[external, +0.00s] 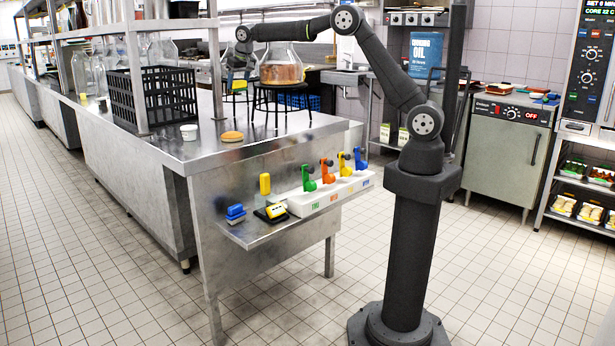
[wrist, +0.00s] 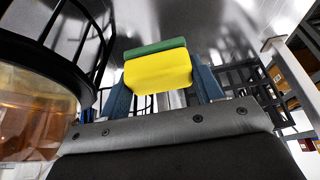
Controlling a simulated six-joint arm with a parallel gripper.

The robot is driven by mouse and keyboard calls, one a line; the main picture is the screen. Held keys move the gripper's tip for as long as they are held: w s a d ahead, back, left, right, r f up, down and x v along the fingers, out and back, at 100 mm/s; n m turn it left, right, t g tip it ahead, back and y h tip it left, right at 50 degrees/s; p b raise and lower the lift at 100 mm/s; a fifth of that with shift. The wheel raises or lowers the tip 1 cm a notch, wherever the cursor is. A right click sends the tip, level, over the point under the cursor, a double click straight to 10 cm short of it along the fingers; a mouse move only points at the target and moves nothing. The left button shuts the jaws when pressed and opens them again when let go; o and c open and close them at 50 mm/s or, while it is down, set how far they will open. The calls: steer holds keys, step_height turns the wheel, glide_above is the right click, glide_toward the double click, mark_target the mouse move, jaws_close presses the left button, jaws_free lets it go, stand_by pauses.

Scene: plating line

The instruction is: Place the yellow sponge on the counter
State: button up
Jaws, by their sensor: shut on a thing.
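The yellow sponge (wrist: 158,76) with a green scouring side is clamped between the two blue fingers of my gripper (wrist: 160,84) in the wrist view. A bit of yellow shows low at the gripper there. The counter's shiny metal also fills the upper part of the wrist view (wrist: 205,22). I cannot tell whether the sponge touches the counter.
A glass jar with amber contents (external: 282,72) stands on a black stand (external: 281,88) close beside my gripper. A black crate (external: 150,98), a white cup (external: 189,132) and a tan round pad (external: 232,137) are on the counter. Shelf posts rise along it.

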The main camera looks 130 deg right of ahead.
step_height(320, 180, down, 5)
steer(key=s+d, duration=0.2)
steer(key=s, duration=0.1)
steer(key=w+f, duration=0.2)
steer(key=w, duration=0.2)
steer(key=w+f, duration=0.2)
steer(key=w, duration=0.2)
steer(key=w+d+f, duration=0.1)
steer(key=w+f, duration=0.2)
steer(key=w, duration=0.1)
steer(key=shift+f, duration=2)
steer(key=shift+f, duration=0.15)
steer(key=o, duration=0.9)
steer(key=shift+o, duration=0.2)
steer(key=v, duration=1.2)
